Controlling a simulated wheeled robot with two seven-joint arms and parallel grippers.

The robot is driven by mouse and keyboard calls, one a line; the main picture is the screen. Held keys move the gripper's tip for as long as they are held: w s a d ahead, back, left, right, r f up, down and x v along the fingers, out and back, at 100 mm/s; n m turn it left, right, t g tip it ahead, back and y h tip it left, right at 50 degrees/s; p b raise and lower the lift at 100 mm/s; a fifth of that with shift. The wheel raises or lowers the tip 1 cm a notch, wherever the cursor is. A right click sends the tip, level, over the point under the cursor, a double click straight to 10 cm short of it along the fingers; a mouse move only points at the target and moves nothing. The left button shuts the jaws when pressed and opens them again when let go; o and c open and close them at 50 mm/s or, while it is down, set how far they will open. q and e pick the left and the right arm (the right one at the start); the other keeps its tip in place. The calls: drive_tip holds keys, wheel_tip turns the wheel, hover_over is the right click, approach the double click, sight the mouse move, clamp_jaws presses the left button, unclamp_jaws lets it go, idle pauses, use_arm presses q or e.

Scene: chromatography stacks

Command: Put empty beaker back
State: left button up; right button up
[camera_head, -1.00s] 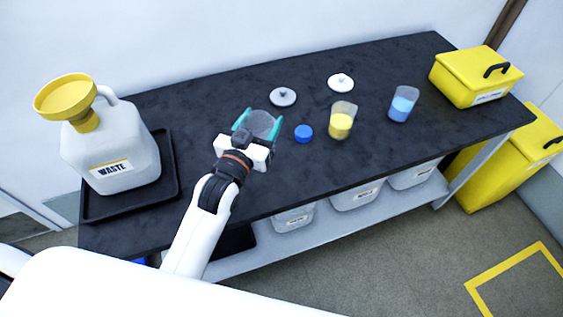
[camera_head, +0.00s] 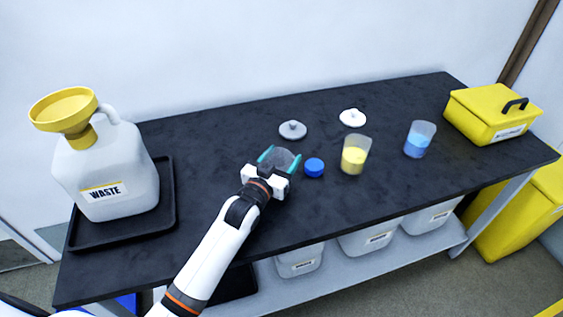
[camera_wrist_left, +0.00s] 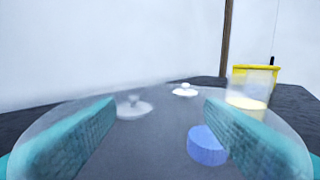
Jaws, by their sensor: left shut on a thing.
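My left gripper (camera_head: 279,162) is shut on a clear, empty beaker (camera_head: 281,160) above or on the middle of the black bench; I cannot tell whether the beaker touches the top. In the left wrist view the teal fingers lie on both sides of the beaker (camera_wrist_left: 150,125), and the scene shows through its clear wall. A blue cap (camera_head: 314,168) lies just right of the gripper. A beaker with yellow liquid (camera_head: 354,156) and a beaker with blue liquid (camera_head: 418,140) stand farther right. My right gripper is not in view.
A grey lid (camera_head: 292,130) and a white lid (camera_head: 352,118) lie behind. A WASTE jug (camera_head: 105,175) with a yellow funnel (camera_head: 65,108) stands in a black tray (camera_head: 120,232) at left. A yellow box (camera_head: 490,115) stands at the right end. The bench's back left is clear.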

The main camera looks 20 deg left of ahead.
use_arm(q)
drive_tip(key=shift+f, duration=0.4)
drive_tip(key=shift+f, duration=0.1)
drive_tip(key=o, duration=1.2)
drive_tip(key=shift+c, duration=0.2)
drive_tip(key=s, duration=0.4)
drive_tip(key=s+a, duration=0.1)
drive_tip(key=s, duration=0.3)
drive_tip(key=s+a, duration=0.1)
drive_tip(key=s, duration=0.2)
drive_tip(key=shift+s+a, duration=0.15)
drive_tip(key=shift+s, duration=0.25)
